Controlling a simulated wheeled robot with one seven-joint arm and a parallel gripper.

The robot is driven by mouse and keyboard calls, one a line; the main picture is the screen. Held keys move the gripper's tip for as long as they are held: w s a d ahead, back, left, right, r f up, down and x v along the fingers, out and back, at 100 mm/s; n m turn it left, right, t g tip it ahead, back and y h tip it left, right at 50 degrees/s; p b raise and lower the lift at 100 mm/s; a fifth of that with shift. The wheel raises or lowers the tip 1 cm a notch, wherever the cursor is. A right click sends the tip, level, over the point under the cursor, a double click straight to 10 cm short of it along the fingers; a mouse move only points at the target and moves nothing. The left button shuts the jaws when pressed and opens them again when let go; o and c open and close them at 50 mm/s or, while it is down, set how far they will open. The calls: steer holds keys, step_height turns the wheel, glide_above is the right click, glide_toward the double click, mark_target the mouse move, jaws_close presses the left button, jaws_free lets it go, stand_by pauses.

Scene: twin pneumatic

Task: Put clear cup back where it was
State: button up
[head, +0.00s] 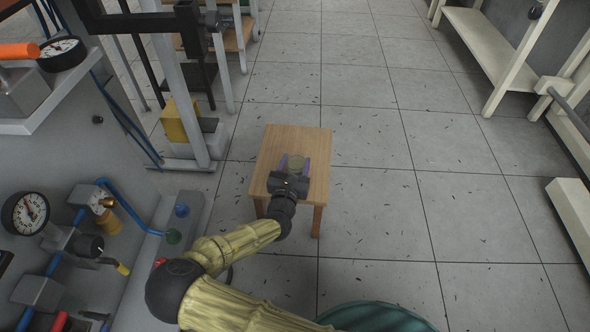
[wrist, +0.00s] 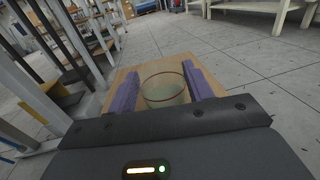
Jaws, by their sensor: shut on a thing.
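The clear cup (wrist: 166,88) is a see-through cup with a reddish rim, between the two purple fingers of my gripper (wrist: 163,91) in the wrist view. In the head view the cup (head: 297,160) shows faintly between the fingertips of my gripper (head: 294,164). My gripper is shut on the cup, over the small wooden stool (head: 270,150). I cannot tell whether the cup's base touches the stool top. The cup's lower part is hidden by my gripper in the wrist view.
A grey panel with gauges (head: 25,213), blue hoses and coloured buttons stands at the left. A frame with a yellow block (head: 182,119) is behind it. White shelving (head: 490,50) runs along the right. A green round object (head: 378,318) is at the bottom.

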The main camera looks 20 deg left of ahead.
steer(key=shift+f, duration=0.7)
steer(key=o, duration=1.1)
steer(key=shift+o, duration=0.2)
steer(key=shift+r, duration=0.15)
steer(key=s+p, duration=0.4)
steer(key=s, duration=0.8)
steer(key=shift+d+p, duration=0.3)
steer(key=shift+d, duration=0.15)
